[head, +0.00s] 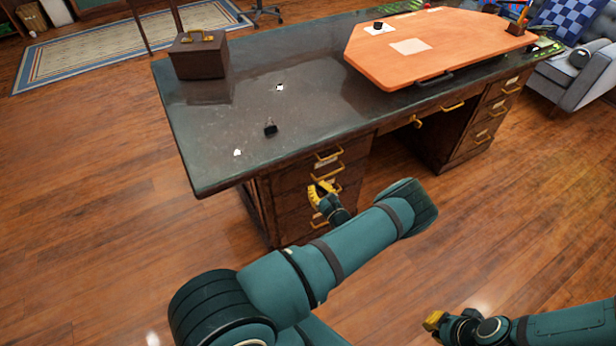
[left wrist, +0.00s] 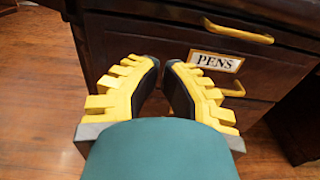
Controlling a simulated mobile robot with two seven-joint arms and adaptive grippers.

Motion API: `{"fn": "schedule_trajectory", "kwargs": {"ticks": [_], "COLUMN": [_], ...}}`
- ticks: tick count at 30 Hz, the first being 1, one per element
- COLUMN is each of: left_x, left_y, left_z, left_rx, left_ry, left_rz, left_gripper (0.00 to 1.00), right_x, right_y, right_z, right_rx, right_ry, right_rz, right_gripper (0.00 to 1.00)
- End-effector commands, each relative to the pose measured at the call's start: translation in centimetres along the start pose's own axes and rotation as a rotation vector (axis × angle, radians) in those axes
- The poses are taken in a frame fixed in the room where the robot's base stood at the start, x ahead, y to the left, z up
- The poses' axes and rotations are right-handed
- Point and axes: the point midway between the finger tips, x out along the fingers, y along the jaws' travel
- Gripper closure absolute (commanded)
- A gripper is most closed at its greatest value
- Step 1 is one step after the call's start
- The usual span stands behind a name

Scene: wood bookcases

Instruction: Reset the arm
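My left arm reaches across the middle of the head view. My left gripper (head: 321,192) is in front of the wooden drawers under the dark desk top. In the left wrist view the yellow, ribbed fingers of the left gripper (left wrist: 161,66) have a narrow gap between their tips and hold nothing. A drawer front labelled PENS (left wrist: 262,72) with a yellow handle is just beyond them; I cannot tell whether they touch it. My right gripper (head: 436,321) is low at the lower right, above the floor; its finger opening is hidden.
The desk (head: 215,130) bears a brown case (head: 198,58), a black binder clip (head: 271,129) and small white bits. An orange board (head: 440,45) lies on its right part. A grey sofa (head: 575,80) stands at the right. The wood floor (head: 100,220) is clear at the left.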

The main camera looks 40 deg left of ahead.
Motion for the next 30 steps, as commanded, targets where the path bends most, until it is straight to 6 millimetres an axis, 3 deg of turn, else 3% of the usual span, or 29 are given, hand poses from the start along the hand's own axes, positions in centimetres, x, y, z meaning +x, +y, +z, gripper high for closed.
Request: {"fn": "schedule_trajectory", "kwargs": {"ticks": [3, 7, 19, 22, 25, 27, 30], "left_x": [-2.0, -3.3, -3.9, -4.2, -6.2, -9.3, -15.3], "left_y": [-0.1, 0.0, 0.8, 3.8, 8.6, 12.1, 15.2], "left_z": [0.1, 0.0, -0.3, -1.2, -3.0, -4.3, -5.4], "left_rx": [0.001, 0.001, -0.004, -0.023, -0.075, -0.139, -0.271], "left_ry": [0.0, 0.0, 0.027, 0.122, 0.302, 0.462, 0.696], "left_rz": [-0.002, -0.002, 0.034, 0.16, 0.385, 0.578, 0.853], "left_gripper": [1.0, 1.0, 1.0, 1.0, 1.0, 1.0, 1.0], "right_x": [-0.3, -0.4, -0.4, -0.4, -0.4, -0.4, -0.4], "right_y": [-0.1, -0.1, -0.1, -0.1, -0.1, -0.1, -0.1], "right_z": [0.1, 0.1, 0.1, 0.1, 0.1, 0.1, 0.1], "right_rx": [0.0, 0.001, 0.001, 0.001, 0.001, 0.001, 0.001], "right_ry": [-0.002, -0.003, -0.003, -0.003, -0.003, -0.003, -0.003], "right_rz": [0.0, 0.0, 0.0, 0.0, 0.0, 0.0, 0.0], "right_gripper": [1.0, 1.0, 1.0, 1.0, 1.0, 1.0, 1.0]}}
